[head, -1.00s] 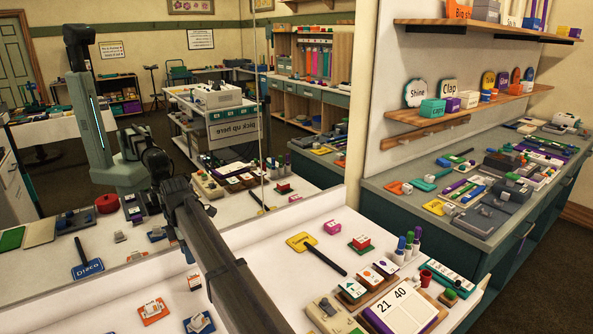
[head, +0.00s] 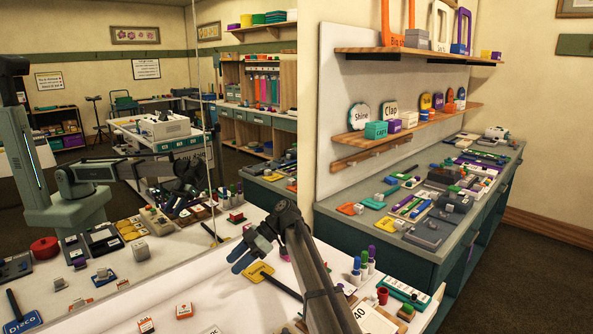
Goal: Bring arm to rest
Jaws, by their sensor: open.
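My arm (head: 325,285) rises from the bottom edge of the head view and bends at a dark joint. My gripper (head: 241,256) extends from that joint toward the left, over the white table (head: 225,290). Its blue-grey fingers are open, with nothing visible between them. A yellow sign paddle (head: 260,272) with a dark handle shows just below the fingers; the height between them is hard to tell. The large mirror (head: 100,215) behind the table shows a reflection of my arm and gripper.
Several markers (head: 363,264), a red cup (head: 383,296) and a teal-edged tray (head: 405,291) stand right of my arm. Small orange-and-white blocks (head: 184,311) lie at lower left. A cluttered grey-topped counter (head: 385,227) and wall shelves (head: 415,118) are to the right.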

